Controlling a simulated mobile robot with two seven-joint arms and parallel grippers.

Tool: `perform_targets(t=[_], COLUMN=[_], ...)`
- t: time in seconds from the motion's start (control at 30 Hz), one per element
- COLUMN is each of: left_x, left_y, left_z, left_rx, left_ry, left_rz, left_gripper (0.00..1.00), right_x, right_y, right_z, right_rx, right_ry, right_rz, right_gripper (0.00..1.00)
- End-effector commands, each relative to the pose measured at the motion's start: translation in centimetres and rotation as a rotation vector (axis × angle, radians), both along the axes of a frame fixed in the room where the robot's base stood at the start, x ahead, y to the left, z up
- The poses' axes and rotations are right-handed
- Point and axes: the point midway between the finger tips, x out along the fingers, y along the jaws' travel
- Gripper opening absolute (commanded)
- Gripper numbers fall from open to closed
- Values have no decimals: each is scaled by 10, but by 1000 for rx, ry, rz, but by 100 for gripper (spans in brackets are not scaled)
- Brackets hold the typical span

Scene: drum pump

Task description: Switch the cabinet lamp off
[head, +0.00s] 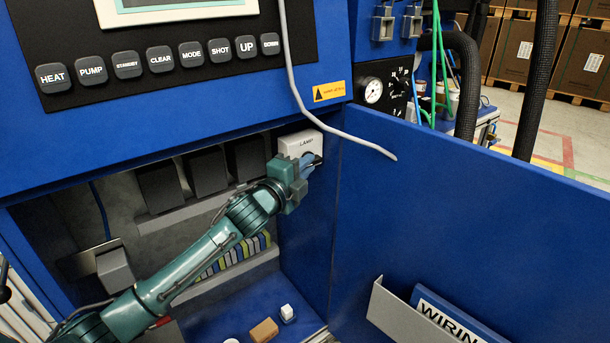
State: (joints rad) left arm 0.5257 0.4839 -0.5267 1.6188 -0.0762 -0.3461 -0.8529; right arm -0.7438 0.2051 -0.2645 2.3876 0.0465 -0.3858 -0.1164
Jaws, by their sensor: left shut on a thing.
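The lamp switch is a white box labelled LAMP (299,142), fixed on the right inner wall of the open blue cabinet. My left gripper (310,164) reaches up into the cabinet from the lower left, and its fingers are at the lower front of the white box. It is shut on the switch's dark knob, which is mostly hidden by the fingers. I cannot make out which way the knob is turned. My right gripper is not in view.
The open blue door (450,200) stands to the right, with a document holder (400,318) on it. A grey cable (330,128) hangs across the door's top edge. Dark modules (204,172) line the back. A brown block (264,330) and white cube (287,313) lie below.

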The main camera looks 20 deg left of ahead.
Motion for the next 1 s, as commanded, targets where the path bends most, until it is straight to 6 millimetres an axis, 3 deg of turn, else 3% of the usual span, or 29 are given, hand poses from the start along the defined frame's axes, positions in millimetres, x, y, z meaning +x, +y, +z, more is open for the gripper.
perform_targets(t=[0.27,0.3,0.53,0.83,1.0], left_x=[0,0,0,-2,-21], left_y=[0,0,0,1,7], left_z=[0,-1,0,0,0], left_rx=[-5,-5,-4,-3,-2], left_ry=[0,0,0,0,2], left_rz=[0,0,0,0,0], left_gripper=[0,14,33,34,34], right_x=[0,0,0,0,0], right_y=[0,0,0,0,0], right_z=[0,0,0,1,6], right_rx=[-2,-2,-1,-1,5], right_ry=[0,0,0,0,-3], right_rz=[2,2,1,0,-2], right_gripper=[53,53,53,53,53])
